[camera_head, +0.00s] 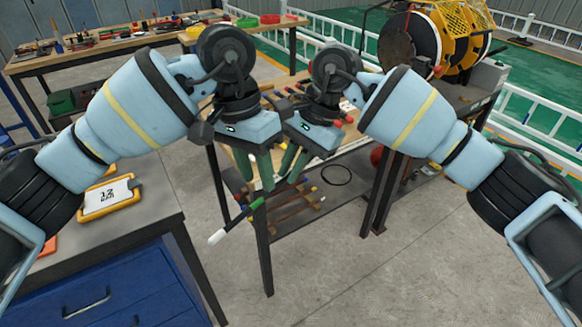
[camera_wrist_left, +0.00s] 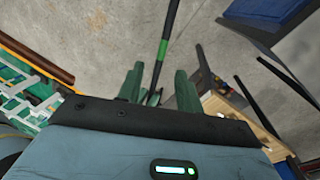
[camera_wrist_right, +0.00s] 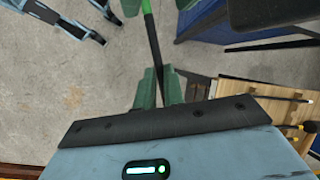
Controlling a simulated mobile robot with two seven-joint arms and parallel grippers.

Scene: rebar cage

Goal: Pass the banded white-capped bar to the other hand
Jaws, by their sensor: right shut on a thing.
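The banded bar is thin and dark, with a white cap (camera_head: 217,238) at its lower left end and a green band (camera_head: 257,203). It slants up to the right toward my grippers. My right gripper (camera_head: 288,168) is shut on the bar (camera_wrist_right: 153,40), its fingers close together on either side of it. My left gripper (camera_head: 256,182) is beside it, open, with fingers spread. In the left wrist view the bar (camera_wrist_left: 168,22) runs across the gap between those fingers; I cannot tell whether they touch it. The cap is out of view in both wrist views.
A workbench (camera_head: 190,148) with more bars on its lower shelf stands behind the grippers. A grey-topped blue cabinet (camera_head: 125,227) with a tablet (camera_head: 108,196) is at left. A cable reel (camera_head: 430,45) stands at back right. The floor in front is clear.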

